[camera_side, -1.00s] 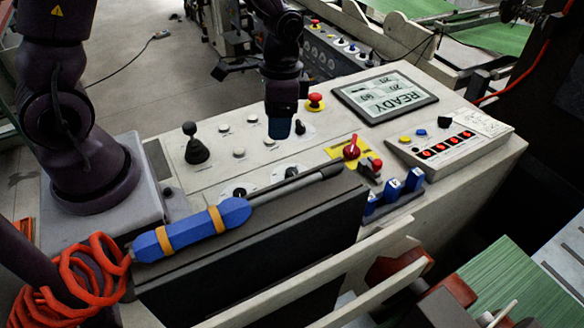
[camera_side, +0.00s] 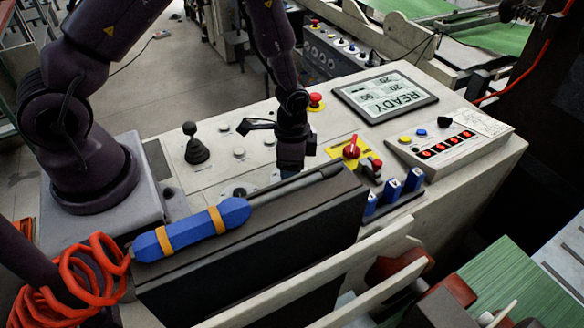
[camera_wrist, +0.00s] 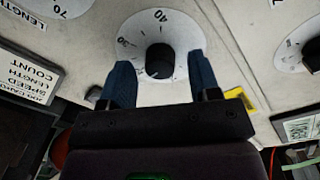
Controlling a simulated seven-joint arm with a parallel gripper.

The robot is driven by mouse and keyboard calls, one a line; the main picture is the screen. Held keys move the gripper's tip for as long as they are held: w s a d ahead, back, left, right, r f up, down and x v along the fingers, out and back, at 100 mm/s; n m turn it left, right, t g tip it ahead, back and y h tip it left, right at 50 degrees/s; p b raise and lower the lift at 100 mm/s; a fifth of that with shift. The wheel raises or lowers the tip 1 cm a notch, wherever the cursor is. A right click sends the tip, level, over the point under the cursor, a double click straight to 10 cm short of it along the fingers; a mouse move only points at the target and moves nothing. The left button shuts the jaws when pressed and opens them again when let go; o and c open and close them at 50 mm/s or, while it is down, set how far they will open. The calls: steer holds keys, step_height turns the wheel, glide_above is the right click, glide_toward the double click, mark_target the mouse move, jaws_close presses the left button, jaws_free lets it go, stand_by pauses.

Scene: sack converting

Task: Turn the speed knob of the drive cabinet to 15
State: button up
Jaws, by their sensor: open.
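In the wrist view a round black knob (camera_wrist: 159,60) sits at the centre of a white dial (camera_wrist: 180,28) marked 40 at the top, with another number at its left. Its own name label is not visible and its pointer is not clear. My gripper (camera_wrist: 161,78) is open, with one blue finger on each side of the knob and no clear contact. In the side view my gripper (camera_side: 282,174) is low over the drive cabinet's panel (camera_side: 222,172), hiding one dial. A neighbouring dial (camera_side: 240,190) shows to its left, partly behind the black box.
A black box (camera_side: 300,235) with a blue-handled tool (camera_side: 190,232) on it stands in front. A red stop button (camera_side: 315,99), a red rotary switch (camera_side: 351,151), a black joystick (camera_side: 195,148) and a READY screen (camera_side: 385,98) are nearby. Another dial (camera_wrist: 290,50) lies to the right in the wrist view.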

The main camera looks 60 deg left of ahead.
steer(key=shift+f, duration=0.4)
steer(key=c, duration=0.9)
steer(key=shift+c, duration=0.2)
steer(key=shift+n, duration=3.2)
steer(key=shift+s+r, duration=0.1)
steer(key=o, duration=0.9)
